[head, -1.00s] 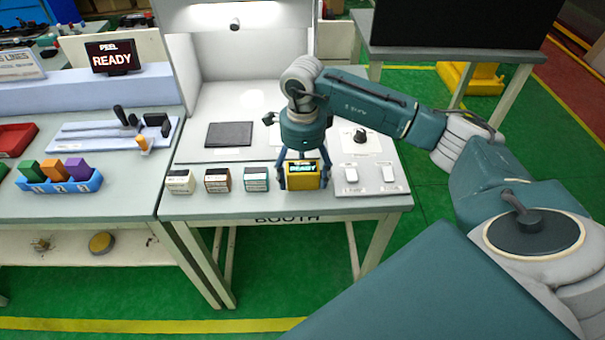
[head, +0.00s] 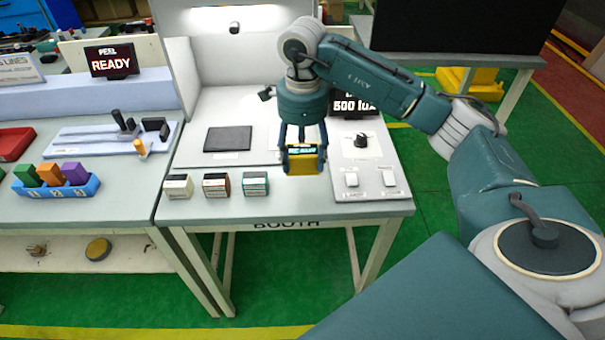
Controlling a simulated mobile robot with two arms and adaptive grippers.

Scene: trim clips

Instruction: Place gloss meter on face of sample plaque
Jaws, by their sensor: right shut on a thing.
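The gloss meter (head: 303,164) is a yellow and dark box with a small lit display on its front. My right gripper (head: 303,158) is shut on it from above, with a finger on each side, and holds it up over the front part of the booth table. The sample plaque, a dark flat rectangle (head: 228,139), lies on the booth floor to the left of the gloss meter, apart from it. Its face is bare. My left gripper is not in view.
Three small blocks, white (head: 178,186), brown (head: 216,185) and teal (head: 255,183), stand along the front edge of the booth table (head: 240,209). A panel with a dark knob (head: 361,141) and two white switches is at right. A lit display stands behind it.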

